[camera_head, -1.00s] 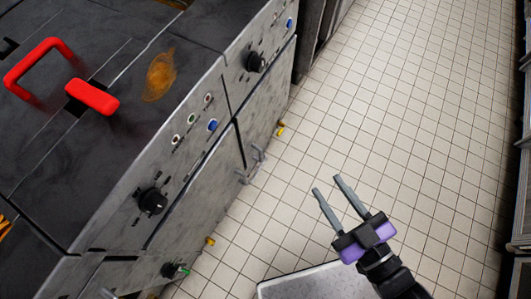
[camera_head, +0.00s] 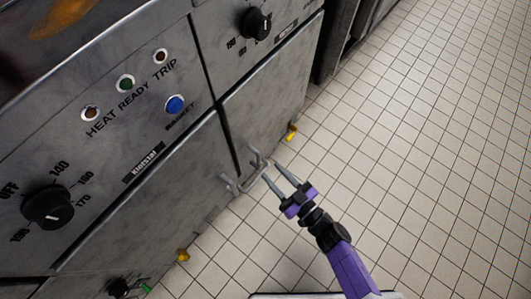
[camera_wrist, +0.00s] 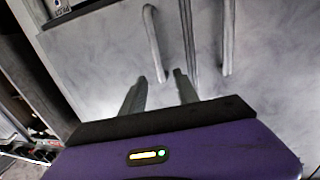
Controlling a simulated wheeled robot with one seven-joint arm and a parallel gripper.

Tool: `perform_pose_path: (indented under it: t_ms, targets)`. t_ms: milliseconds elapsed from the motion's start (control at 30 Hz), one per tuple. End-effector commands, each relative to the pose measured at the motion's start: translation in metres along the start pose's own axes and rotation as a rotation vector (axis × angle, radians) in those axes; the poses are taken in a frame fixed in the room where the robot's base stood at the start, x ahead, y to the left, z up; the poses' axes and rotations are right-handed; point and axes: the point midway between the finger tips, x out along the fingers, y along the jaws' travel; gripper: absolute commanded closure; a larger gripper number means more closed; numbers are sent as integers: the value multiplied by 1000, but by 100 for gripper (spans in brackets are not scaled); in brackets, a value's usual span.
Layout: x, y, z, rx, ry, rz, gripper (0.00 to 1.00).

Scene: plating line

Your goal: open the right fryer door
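The right fryer door (camera_head: 272,92) is a grey metal panel, and it looks closed beside a dark vertical gap. Its bar handle (camera_head: 257,158) stands near that gap, close to the left door's handle (camera_head: 230,184). My gripper (camera_head: 270,167) is open, with its two grey fingertips right by the right door's handle. In the wrist view my gripper (camera_wrist: 160,78) points at the door front, and the lower end of one bar handle (camera_wrist: 152,40) appears between the fingertips. Whether they touch it cannot be told. The other handle (camera_wrist: 228,40) is off to the right.
The left fryer door (camera_head: 150,215) lies nearer, under a control panel with a black knob (camera_head: 48,207) and blue button (camera_head: 175,104). Yellow-ended fittings (camera_head: 291,131) stick out low along the front. The tiled floor (camera_head: 420,130) to the right is clear.

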Motion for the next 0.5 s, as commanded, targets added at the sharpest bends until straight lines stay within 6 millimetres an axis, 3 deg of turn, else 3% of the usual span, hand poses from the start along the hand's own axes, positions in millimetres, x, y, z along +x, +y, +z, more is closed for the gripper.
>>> perform_pose_path:
  t_ms: [500]
  targets:
    - [66, 0, -2, 14, 9, 0, 63]
